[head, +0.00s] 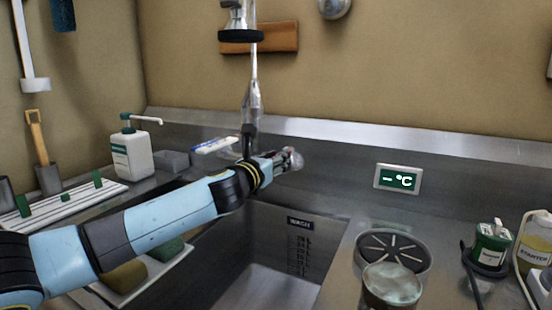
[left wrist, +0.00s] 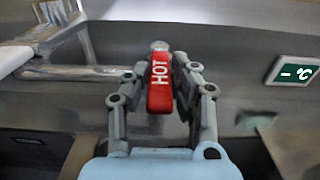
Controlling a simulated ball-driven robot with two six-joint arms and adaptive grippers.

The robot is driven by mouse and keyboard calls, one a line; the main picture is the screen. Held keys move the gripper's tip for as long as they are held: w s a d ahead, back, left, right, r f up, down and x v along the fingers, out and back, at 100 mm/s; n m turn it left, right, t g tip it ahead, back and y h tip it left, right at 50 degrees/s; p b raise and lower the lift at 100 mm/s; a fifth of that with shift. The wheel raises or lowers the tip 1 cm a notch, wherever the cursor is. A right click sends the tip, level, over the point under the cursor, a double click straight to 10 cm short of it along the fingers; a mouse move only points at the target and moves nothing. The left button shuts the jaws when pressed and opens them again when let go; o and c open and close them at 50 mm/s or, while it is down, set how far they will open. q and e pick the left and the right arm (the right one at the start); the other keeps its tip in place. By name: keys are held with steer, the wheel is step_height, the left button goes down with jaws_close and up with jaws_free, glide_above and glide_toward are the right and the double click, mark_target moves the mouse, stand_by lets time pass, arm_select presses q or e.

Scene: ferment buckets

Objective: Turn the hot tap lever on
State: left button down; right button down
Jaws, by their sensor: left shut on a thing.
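The hot tap lever (left wrist: 160,82) is red with white "HOT" lettering and stands upright in the left wrist view. My left gripper (left wrist: 160,88) has a finger on each side of it and is shut on it. In the head view, my left gripper (head: 292,160) is at the back of the sink, beside the tap column, and it hides the lever there. The tap's upright pipe (head: 252,100) rises behind the wrist. The temperature display (head: 398,180) on the backsplash reads "- °C". My right gripper is not in view.
The steel sink (head: 265,290) lies below my left arm. A soap bottle (head: 131,150) and a white ribbed rack (head: 70,202) are at the left. A round lidded container (head: 391,286), a green-labelled jar (head: 491,246) and a starter bottle (head: 537,243) stand on the right counter.

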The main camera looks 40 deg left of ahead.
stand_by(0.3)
arm_select(q)
steer(key=shift+d, duration=0.1)
steer(key=w+d+n+g+y+b, duration=0.4)
steer(key=w+d+n+g+y, duration=0.1)
steer(key=n+g+y, duration=0.5)
steer(key=shift+g+y, duration=0.5)
steer(key=shift+y, duration=0.2)
steer(key=c, duration=1.1)
jaws_free()
steer(key=shift+r+n, duration=0.1)
steer(key=shift+n, duration=0.2)
